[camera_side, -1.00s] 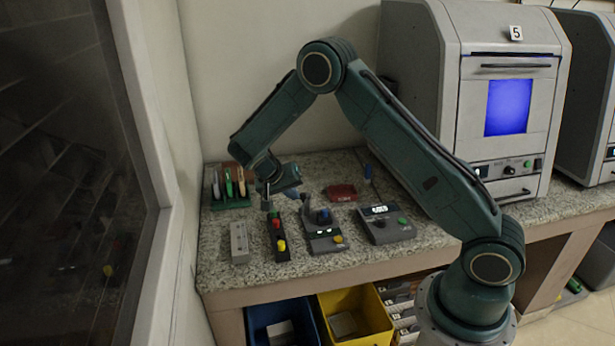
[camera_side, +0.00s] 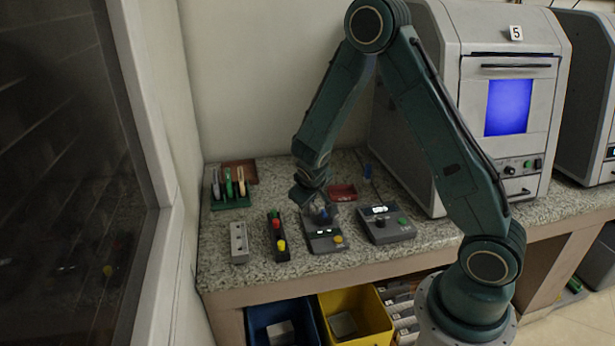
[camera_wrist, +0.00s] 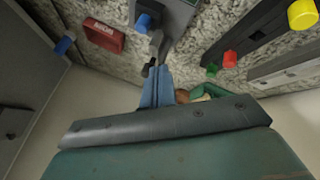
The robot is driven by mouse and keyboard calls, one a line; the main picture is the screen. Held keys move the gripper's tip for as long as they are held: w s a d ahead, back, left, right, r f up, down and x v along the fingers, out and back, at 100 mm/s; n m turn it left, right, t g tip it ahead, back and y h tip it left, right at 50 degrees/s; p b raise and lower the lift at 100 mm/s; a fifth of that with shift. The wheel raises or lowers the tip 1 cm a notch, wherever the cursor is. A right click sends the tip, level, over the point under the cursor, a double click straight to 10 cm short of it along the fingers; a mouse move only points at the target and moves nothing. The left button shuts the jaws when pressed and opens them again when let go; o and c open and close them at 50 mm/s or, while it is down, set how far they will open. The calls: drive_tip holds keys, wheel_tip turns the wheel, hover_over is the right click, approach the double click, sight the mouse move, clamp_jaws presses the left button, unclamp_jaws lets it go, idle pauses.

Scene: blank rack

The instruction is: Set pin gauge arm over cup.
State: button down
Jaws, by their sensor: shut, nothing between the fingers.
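My gripper (camera_side: 309,208) is shut and empty, pointing down just above the back left of the gauge. In the wrist view my gripper's dark tips (camera_wrist: 153,69) lie close to the arm; contact cannot be told.
A dark block with red and yellow knobs (camera_side: 279,240) and a pale grey block (camera_side: 239,243) stand left of the gauge. A red tray (camera_side: 342,191) lies behind. A green tool rack (camera_side: 230,202) is back left.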

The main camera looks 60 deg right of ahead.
drive_tip(key=shift+s+d+n+t+y, duration=0.4)
drive_tip(key=shift+s+d+n+t, duration=0.1)
drive_tip(key=shift+s+d+n, duration=0.55)
drive_tip(key=shift+d, duration=0.3)
drive_tip(key=shift+a, duration=0.1)
drive_tip(key=s+a+f+v, duration=0.1)
drive_tip(key=a+v, duration=0.1)
drive_tip(key=v, duration=1)
drive_tip(key=shift+f, duration=0.2)
idle(0.3)
drive_tip(key=shift+a, duration=0.1)
